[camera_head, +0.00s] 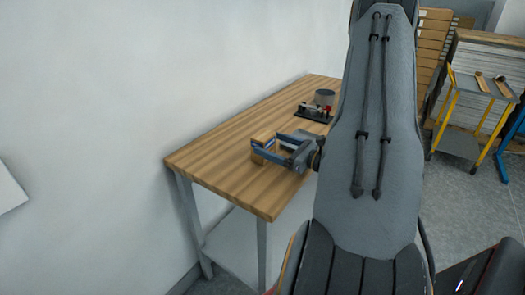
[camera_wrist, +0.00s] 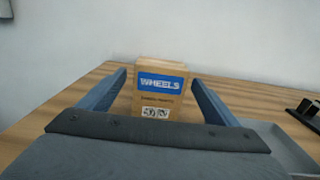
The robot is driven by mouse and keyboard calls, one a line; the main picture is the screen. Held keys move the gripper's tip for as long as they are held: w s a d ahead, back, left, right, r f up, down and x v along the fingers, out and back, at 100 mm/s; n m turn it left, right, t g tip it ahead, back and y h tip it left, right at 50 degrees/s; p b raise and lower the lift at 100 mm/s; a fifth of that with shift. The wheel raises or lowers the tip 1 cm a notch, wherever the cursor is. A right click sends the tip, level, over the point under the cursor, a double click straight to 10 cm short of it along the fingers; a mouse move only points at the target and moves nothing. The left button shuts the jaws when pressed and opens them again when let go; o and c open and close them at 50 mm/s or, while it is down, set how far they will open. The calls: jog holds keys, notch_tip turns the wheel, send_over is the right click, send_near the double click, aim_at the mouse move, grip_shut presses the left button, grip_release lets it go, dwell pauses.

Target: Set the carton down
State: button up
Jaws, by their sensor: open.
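The carton (camera_wrist: 162,92) is a small brown box with a blue band reading "WHEELS" on its front. It stands upright on the wooden table (camera_head: 215,158). In the head view the carton (camera_head: 259,158) shows only in part behind the jaws. My gripper (camera_head: 264,148) is low over the table's near end, with its fingers either side of the carton. In the wrist view my gripper (camera_wrist: 160,78) is open, with a visible gap between each finger and the carton.
A black stand with small red parts (camera_head: 314,111) and a grey round container (camera_head: 325,97) are farther along the table. A white wall runs behind the table. A yellow-framed cart (camera_head: 463,138) stands at the right. The table's near left corner is clear.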

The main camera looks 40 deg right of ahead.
aim_at(254, 137)
jog(key=p+x, duration=0.3)
jog(key=x, duration=0.3)
jog(key=shift+w+a+r, duration=0.15)
jog(key=shift+w+a, duration=0.05)
jog(key=shift+w, duration=0.5)
jog(key=shift+a, duration=0.1)
jog(key=c, duration=1.3)
jog(key=shift+c, duration=0.8)
